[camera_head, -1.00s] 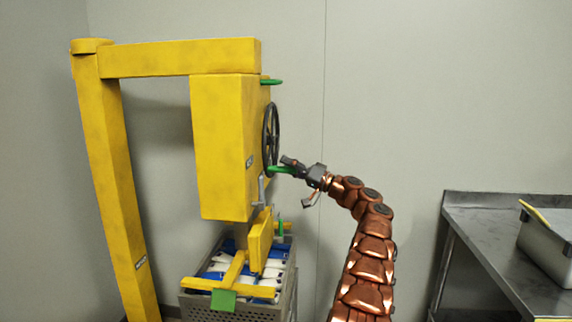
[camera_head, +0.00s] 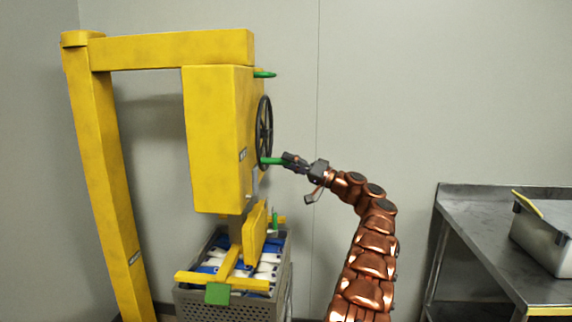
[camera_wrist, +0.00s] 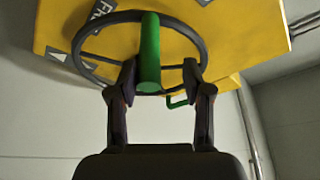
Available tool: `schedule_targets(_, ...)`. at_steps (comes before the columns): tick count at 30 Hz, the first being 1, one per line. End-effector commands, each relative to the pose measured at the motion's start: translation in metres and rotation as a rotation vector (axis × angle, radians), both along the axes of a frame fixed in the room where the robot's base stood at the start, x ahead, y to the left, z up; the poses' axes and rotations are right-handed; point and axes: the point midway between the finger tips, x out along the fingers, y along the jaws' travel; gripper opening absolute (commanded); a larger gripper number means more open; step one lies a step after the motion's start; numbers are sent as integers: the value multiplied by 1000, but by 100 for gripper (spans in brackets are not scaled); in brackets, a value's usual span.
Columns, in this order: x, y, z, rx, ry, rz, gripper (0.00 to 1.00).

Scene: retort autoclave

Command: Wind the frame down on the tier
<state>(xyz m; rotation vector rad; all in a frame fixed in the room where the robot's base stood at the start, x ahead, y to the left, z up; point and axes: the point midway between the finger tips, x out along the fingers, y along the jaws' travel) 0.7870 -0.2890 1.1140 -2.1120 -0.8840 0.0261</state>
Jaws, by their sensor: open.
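The yellow press column (camera_head: 215,140) carries a black handwheel (camera_head: 265,133) on its right side. A green handle (camera_head: 271,161) sticks out from the wheel's lower part. My gripper (camera_head: 288,162) is at this handle; in the wrist view the open fingers (camera_wrist: 160,85) stand on either side of the green handle (camera_wrist: 149,55), with gaps visible. The yellow frame (camera_head: 228,262) with green end pads (camera_head: 217,293) sits at the top of the crate, over blue and white packs (camera_head: 268,260). Whether it presses on them I cannot tell.
The perforated metal crate (camera_head: 235,311) stands under the column. A yellow post (camera_head: 103,180) is at left. A steel table (camera_head: 470,215) with a metal bin (camera_head: 543,240) stands at right. Another green handle (camera_head: 264,74) is near the column's top.

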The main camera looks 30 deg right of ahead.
Motion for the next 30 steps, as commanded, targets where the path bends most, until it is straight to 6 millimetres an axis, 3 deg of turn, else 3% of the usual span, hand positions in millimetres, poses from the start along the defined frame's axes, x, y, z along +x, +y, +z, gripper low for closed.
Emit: schedule_targets(30, -41, -36, -19, 1, 1, -2, 50)
